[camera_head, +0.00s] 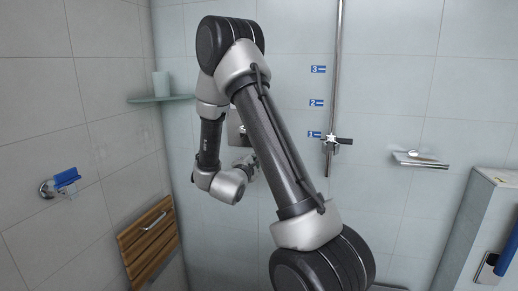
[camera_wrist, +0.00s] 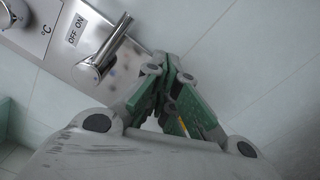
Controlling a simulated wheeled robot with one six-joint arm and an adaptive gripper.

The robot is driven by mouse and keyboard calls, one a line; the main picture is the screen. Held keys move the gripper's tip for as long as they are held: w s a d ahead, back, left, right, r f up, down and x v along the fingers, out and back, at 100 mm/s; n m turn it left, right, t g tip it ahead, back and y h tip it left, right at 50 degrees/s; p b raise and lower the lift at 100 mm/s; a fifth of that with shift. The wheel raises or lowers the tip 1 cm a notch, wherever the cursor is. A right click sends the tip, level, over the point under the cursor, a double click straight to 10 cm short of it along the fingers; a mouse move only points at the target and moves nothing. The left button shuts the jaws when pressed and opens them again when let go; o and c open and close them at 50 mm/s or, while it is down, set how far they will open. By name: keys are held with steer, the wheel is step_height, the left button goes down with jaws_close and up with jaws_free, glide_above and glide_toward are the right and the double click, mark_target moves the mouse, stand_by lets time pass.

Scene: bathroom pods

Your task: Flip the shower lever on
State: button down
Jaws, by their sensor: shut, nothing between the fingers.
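The shower lever (camera_wrist: 114,42) is a chrome handle on a round base, standing out from a metal panel (camera_wrist: 52,52) in the wrist view. An "OFF ON" label (camera_wrist: 76,31) is beside it. My gripper (camera_wrist: 163,64) has green-grey fingers shut together with nothing between them. Its fingertips are to the right of the lever in the picture and look close to it; I cannot tell whether they touch. In the head view, the panel (camera_head: 236,129) is mostly hidden behind my arm, and my gripper (camera_head: 251,163) is small beside it.
A second chrome knob (camera_wrist: 12,14) by the "°C" mark is on the same panel. A corner shelf (camera_head: 160,99) and wooden fold-down seat (camera_head: 148,240) are left. A soap dish (camera_head: 420,160) is right.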

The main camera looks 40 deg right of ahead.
steer(key=v, duration=0.6)
steer(key=shift+s+a, duration=0.2)
steer(key=shift+s, duration=0.15)
